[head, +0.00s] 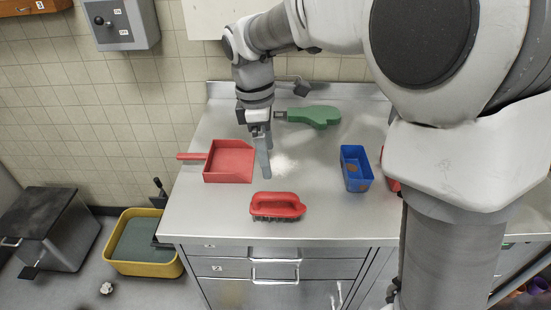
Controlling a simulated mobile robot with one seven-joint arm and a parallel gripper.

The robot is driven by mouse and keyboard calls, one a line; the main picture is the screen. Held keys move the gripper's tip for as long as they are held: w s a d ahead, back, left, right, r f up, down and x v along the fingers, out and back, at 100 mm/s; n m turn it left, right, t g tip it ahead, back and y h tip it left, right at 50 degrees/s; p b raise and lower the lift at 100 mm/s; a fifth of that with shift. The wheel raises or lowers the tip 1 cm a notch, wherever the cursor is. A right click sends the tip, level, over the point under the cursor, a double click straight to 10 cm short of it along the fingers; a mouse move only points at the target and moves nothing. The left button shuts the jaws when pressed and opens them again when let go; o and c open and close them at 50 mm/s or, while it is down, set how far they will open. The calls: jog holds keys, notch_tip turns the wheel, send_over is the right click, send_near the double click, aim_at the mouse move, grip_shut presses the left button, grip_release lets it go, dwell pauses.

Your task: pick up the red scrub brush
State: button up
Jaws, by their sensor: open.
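The red scrub brush (277,204) lies on the steel counter (220,215) near its front edge, bristles down, its looped handle on top. My gripper (266,174) points down above the counter, behind the brush and a little to its left in the picture. It is open and empty, and apart from the brush. Nothing covers the brush in the head view.
A red dustpan (230,162) lies left of my gripper, and a green tool (314,116) lies behind it. A blue box (355,168) stands to the right, beside a partly hidden red thing (391,180). White powder (284,164) is on the counter. A yellow tub (145,268) is on the floor.

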aim_at(280, 194)
jog(key=f, duration=0.4)
jog(key=d+f+b, duration=0.1)
jog(key=f, duration=0.6)
jog(key=shift+d+f, duration=0.2)
jog(key=shift+f, duration=0.15)
jog(key=f, duration=0.2)
jog(key=d+f+b, duration=0.1)
jog(key=f, duration=0.2)
jog(key=shift+d+f, duration=0.2)
jog(key=shift+f, duration=0.05)
jog(key=c, duration=1.5)
jog(key=shift+r, duration=0.1)
jog(key=shift+c, duration=0.2)
jog(key=shift+r, duration=0.6)
notch_tip(280, 194, up, 3)
jog(key=shift+f, duration=0.15)
jog(key=s+a+r+p, duration=0.1)
jog(key=s+a+r, duration=0.2)
jog(key=s+r, duration=0.4)
jog(key=s, duration=0.4)
jog(key=shift+s, duration=0.2)
jog(key=shift+a, duration=0.1)
